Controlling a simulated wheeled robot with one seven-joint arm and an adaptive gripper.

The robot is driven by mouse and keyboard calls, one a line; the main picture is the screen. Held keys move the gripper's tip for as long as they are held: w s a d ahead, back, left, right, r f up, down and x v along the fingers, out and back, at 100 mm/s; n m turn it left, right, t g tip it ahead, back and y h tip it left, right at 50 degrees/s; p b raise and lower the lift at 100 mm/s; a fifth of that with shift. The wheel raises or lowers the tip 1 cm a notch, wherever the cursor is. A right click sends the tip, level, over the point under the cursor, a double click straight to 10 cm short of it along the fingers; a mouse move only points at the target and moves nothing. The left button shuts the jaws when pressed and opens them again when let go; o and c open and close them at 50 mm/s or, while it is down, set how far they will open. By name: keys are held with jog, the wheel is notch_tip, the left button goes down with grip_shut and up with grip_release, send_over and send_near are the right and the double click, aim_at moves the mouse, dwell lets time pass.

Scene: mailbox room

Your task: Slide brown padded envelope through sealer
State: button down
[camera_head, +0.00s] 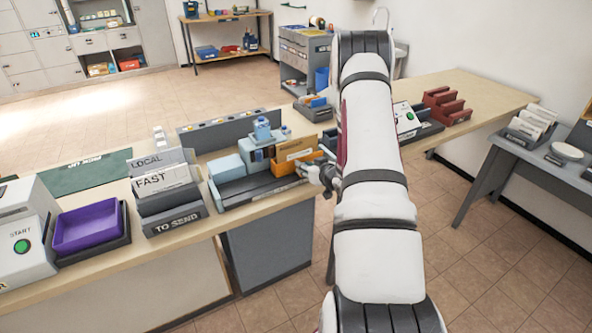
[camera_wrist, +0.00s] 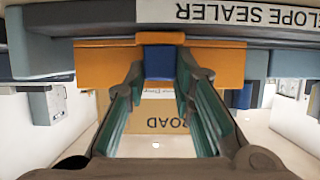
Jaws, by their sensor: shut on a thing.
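The envelope sealer (camera_head: 228,188) is a grey and light-blue unit on the counter. Its label (camera_wrist: 240,12) shows upside down in the wrist view. The brown padded envelope (camera_head: 296,147) stands upright at the sealer's right part, behind an orange holder (camera_head: 284,168). In the wrist view the envelope (camera_wrist: 158,123) shows between my fingers, with upside-down print. The orange holder (camera_wrist: 105,66) spans the middle there, with a blue block (camera_wrist: 160,62) on its front. My gripper (camera_head: 322,173) is at the holder's front, its fingertips (camera_wrist: 159,68) shut on the blue block. The envelope's lower part is hidden.
Left of the sealer stand a FAST/LOCAL sorter (camera_head: 165,190), a purple tray (camera_head: 88,227) and a machine with a green START button (camera_head: 22,245). A red rack (camera_head: 446,106) stands at the right. My arm covers the counter just right of the sealer.

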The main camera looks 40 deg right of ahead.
jog(key=shift+s+d, duration=0.3)
jog(key=shift+d, duration=0.55)
jog(key=shift+d, duration=0.1)
jog(key=c, duration=1.4)
grip_release()
jog(key=shift+d, duration=0.1)
jog(key=shift+o, duration=0.2)
jog(key=v, duration=1.2)
